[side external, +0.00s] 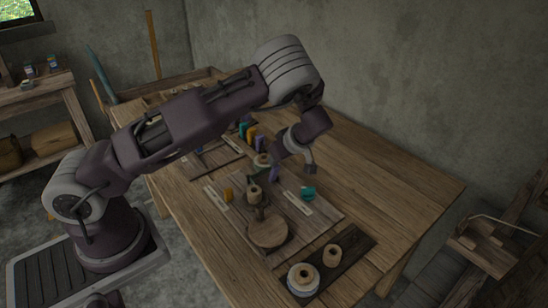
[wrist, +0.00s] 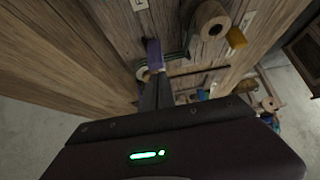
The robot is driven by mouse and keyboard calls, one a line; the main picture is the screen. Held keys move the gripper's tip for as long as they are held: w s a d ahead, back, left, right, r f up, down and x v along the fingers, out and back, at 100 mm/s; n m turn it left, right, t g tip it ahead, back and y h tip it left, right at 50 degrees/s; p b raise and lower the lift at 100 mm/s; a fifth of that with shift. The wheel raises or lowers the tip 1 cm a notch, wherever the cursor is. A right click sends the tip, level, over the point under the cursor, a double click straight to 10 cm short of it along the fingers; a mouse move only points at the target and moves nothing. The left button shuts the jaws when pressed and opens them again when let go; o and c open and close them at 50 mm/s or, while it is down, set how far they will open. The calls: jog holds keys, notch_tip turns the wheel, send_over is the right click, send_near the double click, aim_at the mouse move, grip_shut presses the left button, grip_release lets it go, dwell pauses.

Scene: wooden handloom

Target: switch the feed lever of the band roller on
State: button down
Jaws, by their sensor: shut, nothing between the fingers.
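My gripper (side external: 310,168) is shut and empty, pointing down above the right side of a plank board (side external: 318,228) on the table. In the wrist view its closed fingertips (wrist: 155,72) are close to a purple upright piece (wrist: 153,53); I cannot tell whether they touch. In the side view a purple piece (side external: 274,173) stands left of the fingertips. A dark bar (wrist: 175,55) lies beside the purple piece in the wrist view. I cannot tell for certain which part is the feed lever, or its setting. The band roller is partly hidden by my arm.
A round wooden disc (side external: 267,233), a wooden spool (side external: 254,192) and a teal piece (side external: 308,193) are on the board. A dark tray (side external: 322,262) with two spools is at the front. The table's right side (side external: 400,195) is clear.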

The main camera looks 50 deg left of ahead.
jog(key=shift+r, duration=0.1)
jog(key=shift+r, duration=0.65)
jog(key=shift+a+r, duration=0.15)
jog(key=shift+a, duration=0.25)
jog(key=d+r, duration=0.3)
jog(key=r, duration=0.6)
